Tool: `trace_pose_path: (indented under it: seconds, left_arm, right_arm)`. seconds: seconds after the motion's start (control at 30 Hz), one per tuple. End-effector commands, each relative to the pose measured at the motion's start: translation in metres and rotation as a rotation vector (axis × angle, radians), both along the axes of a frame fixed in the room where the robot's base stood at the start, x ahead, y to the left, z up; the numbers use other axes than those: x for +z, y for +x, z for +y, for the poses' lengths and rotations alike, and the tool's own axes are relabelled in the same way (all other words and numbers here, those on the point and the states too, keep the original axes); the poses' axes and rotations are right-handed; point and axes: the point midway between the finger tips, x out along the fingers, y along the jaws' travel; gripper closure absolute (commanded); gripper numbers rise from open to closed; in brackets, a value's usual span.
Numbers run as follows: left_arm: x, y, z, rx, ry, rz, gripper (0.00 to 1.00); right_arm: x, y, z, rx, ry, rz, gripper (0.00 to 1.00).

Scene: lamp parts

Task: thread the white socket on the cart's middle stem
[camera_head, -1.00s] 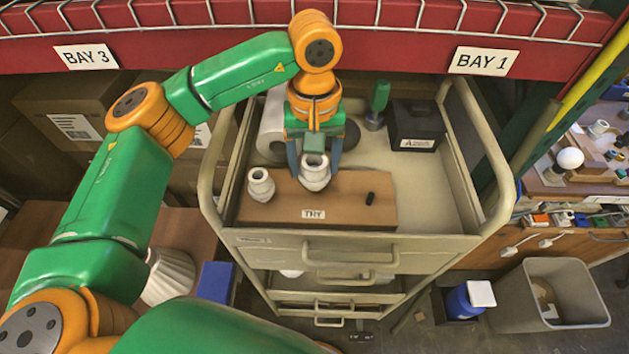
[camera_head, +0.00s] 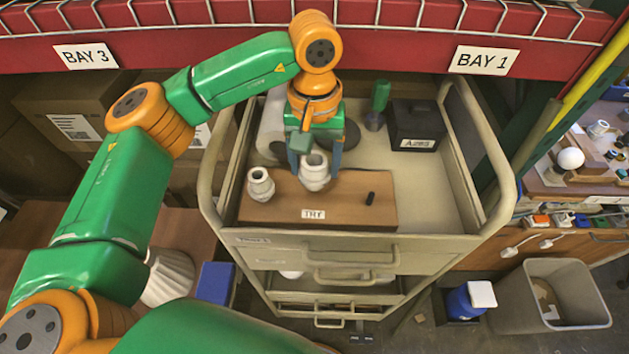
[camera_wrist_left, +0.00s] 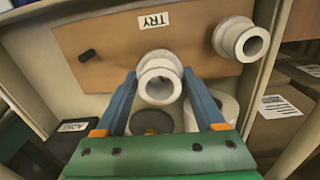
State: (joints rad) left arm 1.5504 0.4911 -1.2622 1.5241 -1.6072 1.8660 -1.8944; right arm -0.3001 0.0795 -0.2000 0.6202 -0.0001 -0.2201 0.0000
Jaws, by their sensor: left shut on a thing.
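My left gripper (camera_head: 315,160) points down over the middle of the brown board on the cart and is shut on a white socket (camera_head: 316,176). In the left wrist view the blue fingers (camera_wrist_left: 163,95) flank this socket (camera_wrist_left: 160,80), with its open end facing the camera. The middle stem is hidden beneath the socket, and I cannot tell how deep it sits on it. A second white socket (camera_head: 261,185) stands at the board's left, apart from the gripper; it also shows in the left wrist view (camera_wrist_left: 240,39). A short black stem (camera_head: 370,198) stands bare at the right.
The board (camera_head: 340,212) bears a TRY label and lies at the front of the cart's top (camera_head: 425,190). Behind it are a white roll (camera_head: 273,125), a green-handled tool (camera_head: 378,105) and a black box (camera_head: 414,125). The cart's raised rails (camera_head: 485,150) flank the top.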

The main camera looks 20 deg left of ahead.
Motion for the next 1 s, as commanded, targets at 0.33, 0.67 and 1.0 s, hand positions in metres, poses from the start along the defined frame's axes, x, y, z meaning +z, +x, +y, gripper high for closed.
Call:
trace_pose_path:
  seconds: [0.33, 0.67, 1.0]
  left_arm:
    - [-0.0055, -0.0022, -0.0013, -0.417, 0.003, 0.014, 1.00]
    - [-0.0066, -0.0032, -0.0027, -0.883, 0.001, 0.015, 1.00]
    - [-0.0064, -0.0034, -0.0030, -1.016, 0.000, 0.014, 0.18]
  right_arm:
    - [-0.0028, -0.0001, 0.0000, 0.000, 0.000, 0.000, 1.00]
    - [-0.0047, 0.0000, 0.0000, 0.000, 0.000, 0.000, 1.00]
    - [-0.0045, 0.0000, -0.0001, 0.000, 0.000, 0.000, 1.00]
